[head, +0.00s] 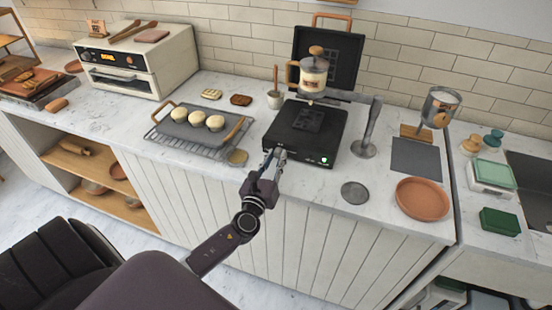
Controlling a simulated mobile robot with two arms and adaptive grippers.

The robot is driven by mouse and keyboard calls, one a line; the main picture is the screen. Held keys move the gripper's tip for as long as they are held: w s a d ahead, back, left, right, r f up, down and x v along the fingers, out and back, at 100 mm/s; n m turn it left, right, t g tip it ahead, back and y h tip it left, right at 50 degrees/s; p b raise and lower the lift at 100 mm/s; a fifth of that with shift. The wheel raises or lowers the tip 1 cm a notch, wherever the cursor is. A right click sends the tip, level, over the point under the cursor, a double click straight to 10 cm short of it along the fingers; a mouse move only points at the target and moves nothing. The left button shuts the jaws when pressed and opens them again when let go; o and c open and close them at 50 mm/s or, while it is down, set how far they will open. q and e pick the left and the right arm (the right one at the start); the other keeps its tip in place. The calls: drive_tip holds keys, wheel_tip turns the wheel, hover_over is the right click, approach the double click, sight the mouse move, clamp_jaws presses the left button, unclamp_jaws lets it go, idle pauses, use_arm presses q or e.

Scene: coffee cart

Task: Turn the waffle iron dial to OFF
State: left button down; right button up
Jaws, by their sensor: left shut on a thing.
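The waffle iron (330,135) is a black box on the marble counter, with its lid (345,42) standing open at the back. A small green light (324,160) glows on the right of its front face. My left gripper (274,158) is at the left end of that front face, shut on the dial. The gripper covers the dial, so its pointer and markings cannot be read. My right gripper is not in view.
A batter dispenser (313,78) hangs over the iron beside a metal stand (369,130). A wire rack (166,152) with a tray of pale rounds is to the left. A grey disc (355,192) and a terracotta plate (423,199) lie to the right.

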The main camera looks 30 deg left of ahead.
use_arm(q)
drive_tip(key=n+b, duration=0.2)
drive_tip(key=n, duration=0.1)
drive_tip(key=shift+f, duration=0.2)
drive_tip(key=n+b, duration=0.1)
drive_tip(key=n, duration=0.3)
drive_tip(key=shift+a+b, duration=0.1)
drive_tip(key=shift+b, duration=0.25)
drive_tip(key=n+b, duration=0.1)
drive_tip(key=n, duration=0.2)
drive_tip(key=shift+r+n, duration=0.1)
drive_tip(key=shift+n, duration=0.2)
drive_tip(key=n, duration=0.3)
drive_tip(key=shift+h, duration=0.4)
drive_tip(key=n, duration=0.4)
drive_tip(key=shift+s, duration=0.1)
drive_tip(key=n, duration=0.4)
drive_tip(key=shift+p, duration=0.3)
drive_tip(key=n, duration=0.2)
drive_tip(key=n+p, duration=0.1)
drive_tip(key=n, duration=0.2)
drive_tip(key=shift+f+n+h, duration=0.2)
drive_tip(key=shift+n+h, duration=0.1)
drive_tip(key=shift+f+n+p, duration=0.1)
drive_tip(key=shift+n+p, duration=0.5)
drive_tip(key=shift+n, duration=1.2)
